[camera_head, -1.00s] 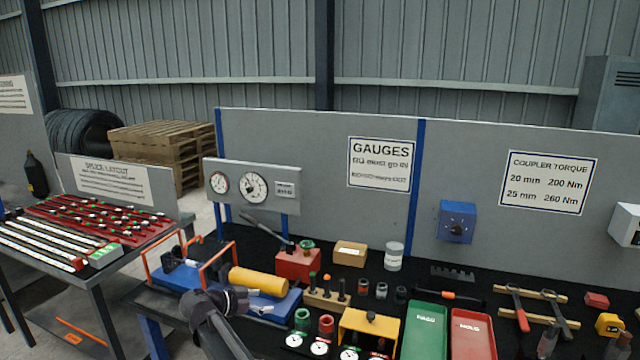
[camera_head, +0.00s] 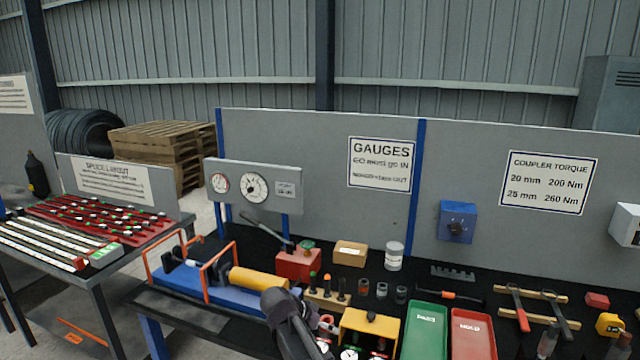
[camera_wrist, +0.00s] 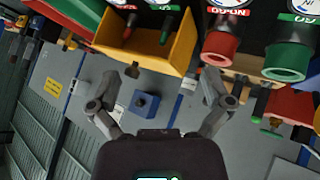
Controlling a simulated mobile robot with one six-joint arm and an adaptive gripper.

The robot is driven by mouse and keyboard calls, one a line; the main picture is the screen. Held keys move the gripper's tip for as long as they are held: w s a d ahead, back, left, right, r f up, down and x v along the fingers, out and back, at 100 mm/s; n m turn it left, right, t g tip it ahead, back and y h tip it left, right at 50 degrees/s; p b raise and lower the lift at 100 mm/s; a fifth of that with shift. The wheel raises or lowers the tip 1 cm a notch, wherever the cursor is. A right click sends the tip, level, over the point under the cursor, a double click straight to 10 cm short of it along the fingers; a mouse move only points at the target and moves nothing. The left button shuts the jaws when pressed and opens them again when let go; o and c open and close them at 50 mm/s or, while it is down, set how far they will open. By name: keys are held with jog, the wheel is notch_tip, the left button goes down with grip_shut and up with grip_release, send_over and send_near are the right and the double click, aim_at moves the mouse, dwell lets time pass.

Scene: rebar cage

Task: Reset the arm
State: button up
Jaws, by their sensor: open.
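My gripper (camera_wrist: 158,118) shows in the wrist view with its two fingers spread wide apart and nothing between them. That view is turned over, with the bench gear along its top. In the head view my dark arm (camera_head: 290,318) reaches up from the bottom edge, in front of the bench. Its fingers cannot be made out there. The yellow holder (camera_head: 370,325) is just right of the arm; it also shows in the wrist view (camera_wrist: 150,50), beyond the fingers.
Left of my arm is the blue bench press with a yellow cylinder (camera_head: 258,283). A green tray (camera_head: 427,330) and a red tray (camera_head: 472,335) lie to the right. Red (camera_wrist: 221,48) and green (camera_wrist: 288,58) ring gauges are close in the wrist view. A grey panel stands behind.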

jog(key=s+d+f+n+y, duration=0.1)
jog(key=s+d, duration=0.1)
jog(key=d, duration=0.1)
jog(key=s+d+f+n+g+y, duration=0.1)
jog(key=d, duration=0.2)
jog(key=s+d+f+g+y, duration=0.1)
jog(key=s+d, duration=0.1)
jog(key=d, duration=0.1)
jog(key=shift+s+f+n, duration=0.1)
jog(key=shift+s+n, duration=0.25)
jog(key=shift+n, duration=0.05)
jog(key=s+d+f+n+g+y, duration=0.1)
jog(key=s+d+n+y, duration=0.3)
jog(key=s, duration=0.5)
jog(key=d+f+y, duration=0.1)
jog(key=d, duration=0.1)
jog(key=shift+d, duration=0.3)
